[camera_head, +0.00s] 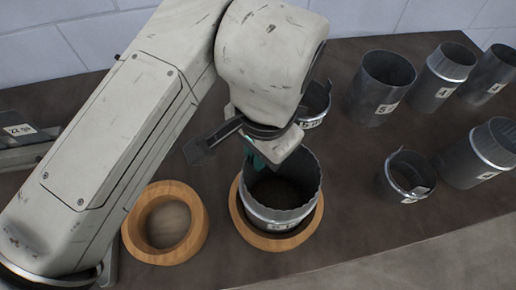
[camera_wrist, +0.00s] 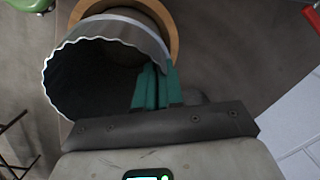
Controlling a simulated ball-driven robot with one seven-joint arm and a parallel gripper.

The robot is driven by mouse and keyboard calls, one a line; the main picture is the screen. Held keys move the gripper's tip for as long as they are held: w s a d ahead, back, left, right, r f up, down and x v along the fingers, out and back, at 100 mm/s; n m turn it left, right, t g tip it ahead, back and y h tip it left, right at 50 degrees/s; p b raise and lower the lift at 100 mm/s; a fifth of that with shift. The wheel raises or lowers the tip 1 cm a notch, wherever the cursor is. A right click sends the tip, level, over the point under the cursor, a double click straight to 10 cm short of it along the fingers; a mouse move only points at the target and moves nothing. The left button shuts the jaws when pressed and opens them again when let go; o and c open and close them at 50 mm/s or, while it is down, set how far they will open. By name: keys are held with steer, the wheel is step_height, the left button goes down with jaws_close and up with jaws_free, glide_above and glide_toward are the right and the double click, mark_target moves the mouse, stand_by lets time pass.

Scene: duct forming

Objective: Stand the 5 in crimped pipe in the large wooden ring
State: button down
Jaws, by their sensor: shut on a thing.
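The crimped pipe (camera_head: 284,192), grey metal with a wavy top rim and a shiny band low down, is upright in the head view. The larger wooden ring (camera_head: 277,242) shows around its foot; I cannot tell whether the pipe rests on the surface inside or hangs slightly above. My gripper (camera_head: 254,158) is shut on the pipe's rear-left wall near the rim. In the wrist view the teal fingers (camera_wrist: 155,88) close on the wall of the pipe (camera_wrist: 92,72), and the ring (camera_wrist: 160,12) shows behind it.
A smaller wooden ring (camera_head: 192,237) lies empty to the left. Several metal pipes, including a dark one (camera_head: 382,88) and a short one (camera_head: 406,176), stand on the right of the brown table (camera_head: 345,215). A labelled grey piece (camera_head: 20,131) is at far left.

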steer(key=shift+f, duration=0.25)
steer(key=c, duration=1.2)
jaws_free()
steer(key=r, duration=1)
steer(key=shift+s+d+r, duration=0.3)
steer(key=shift+d+r, duration=0.1)
